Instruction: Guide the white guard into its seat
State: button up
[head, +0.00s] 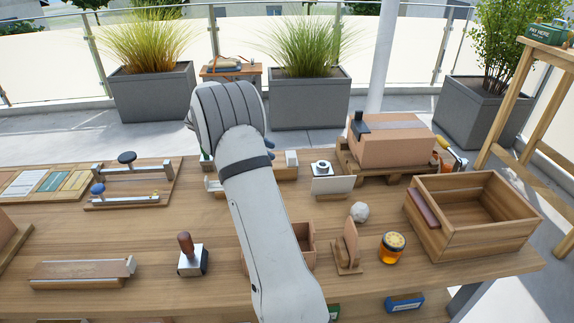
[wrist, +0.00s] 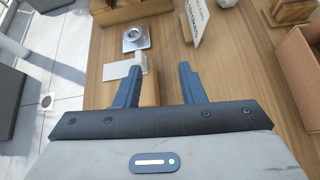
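A small white piece, which looks like the white guard (wrist: 122,71), lies just beyond my fingertips in the wrist view, left of centre. A white upright part (wrist: 142,62) stands beside it; whether they are joined is unclear. In the head view a white block (head: 291,158) shows on a low wooden base (head: 287,173), right of my arm. The seat cannot be identified for certain.
A metal plate with a round knob (wrist: 136,38) and a white card (head: 333,185) are close by. A cardboard box (head: 392,145) stands on a pallet behind.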

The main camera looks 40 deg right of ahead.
aim_at(294, 158)
jog(key=shift+n+g+h, duration=0.6)
jog(key=shift+g+h, duration=0.1)
jog(key=shift+h, duration=0.1)
jog(key=w+d+f, duration=0.1)
jog(key=d+f, duration=0.1)
jog(key=w+d+f, duration=0.1)
jog(key=f, duration=0.1)
jog(key=shift+w+d+b, duration=0.3)
jog(key=shift+d+f, duration=0.15)
jog(key=shift+d, duration=0.1)
jog(key=x, duration=0.7)
jog(key=shift+s+d+f, duration=0.1)
jog(key=shift+d+f, duration=0.1)
jog(key=shift+c, duration=0.4)
grip_shut()
